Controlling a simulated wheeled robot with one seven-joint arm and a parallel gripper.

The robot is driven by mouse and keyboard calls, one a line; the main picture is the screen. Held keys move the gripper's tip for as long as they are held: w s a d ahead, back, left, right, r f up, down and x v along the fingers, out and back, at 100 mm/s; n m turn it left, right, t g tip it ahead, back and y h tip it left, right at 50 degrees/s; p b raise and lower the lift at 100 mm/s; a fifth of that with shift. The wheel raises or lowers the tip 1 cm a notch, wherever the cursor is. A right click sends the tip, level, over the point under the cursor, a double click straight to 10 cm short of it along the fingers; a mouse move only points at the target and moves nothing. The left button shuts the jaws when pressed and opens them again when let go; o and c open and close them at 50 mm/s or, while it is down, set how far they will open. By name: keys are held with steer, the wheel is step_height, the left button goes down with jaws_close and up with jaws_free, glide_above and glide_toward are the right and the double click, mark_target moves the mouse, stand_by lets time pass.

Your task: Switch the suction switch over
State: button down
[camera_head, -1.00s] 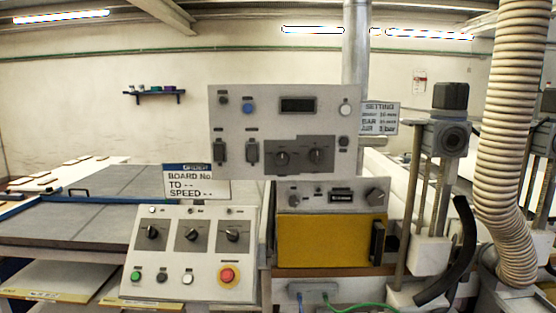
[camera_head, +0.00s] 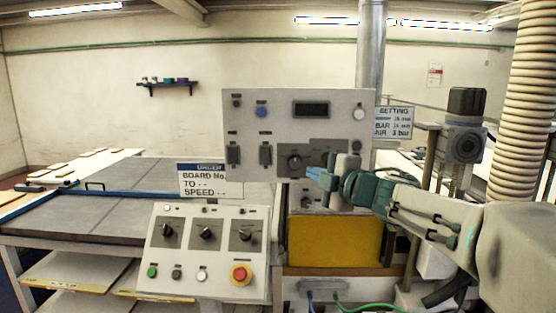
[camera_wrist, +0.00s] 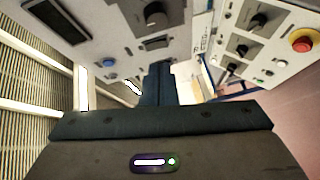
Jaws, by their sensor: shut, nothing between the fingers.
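The grey upper control panel (camera_head: 337,118) carries two dark rocker switches (camera_head: 233,154) and a dark plate with rotary knobs, of which the left knob (camera_head: 295,160) shows. No label is readable, so I cannot tell which control is the suction switch. My gripper (camera_head: 314,174) is shut and empty, reaching in from the right in front of the panel's lower edge. It hides the plate's right knob and part of the lower panel. In the wrist view, the shut fingers (camera_wrist: 158,84) point toward the panel (camera_wrist: 105,35); contact cannot be told.
A sloped console (camera_head: 209,250) with three knobs and a red stop button (camera_head: 240,275) stands at lower left. A yellow box (camera_head: 335,241) is below the panels. A setting sign (camera_head: 394,122), a post and a ribbed hose (camera_head: 528,100) are at right.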

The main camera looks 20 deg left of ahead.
steer(key=a+n+g+y, duration=0.1)
steer(key=s+a+n+g, duration=0.1)
steer(key=a+n, duration=0.1)
steer(key=shift+s+a+r+g+y, duration=0.15)
steer(key=shift+a+g+y, duration=0.05)
steer(key=shift+g+y, duration=0.2)
steer(key=p, duration=0.3)
glide_toward(261, 161)
steer(key=s+a, duration=0.1)
steer(key=a, duration=0.3)
steer(key=w, duration=0.2)
steer(key=shift+w+a+p, duration=0.3)
steer(key=shift+p, duration=0.05)
steer(key=shift+w+a+f, duration=0.15)
steer(key=shift+w+f, duration=0.1)
steer(key=shift+w, duration=0.4)
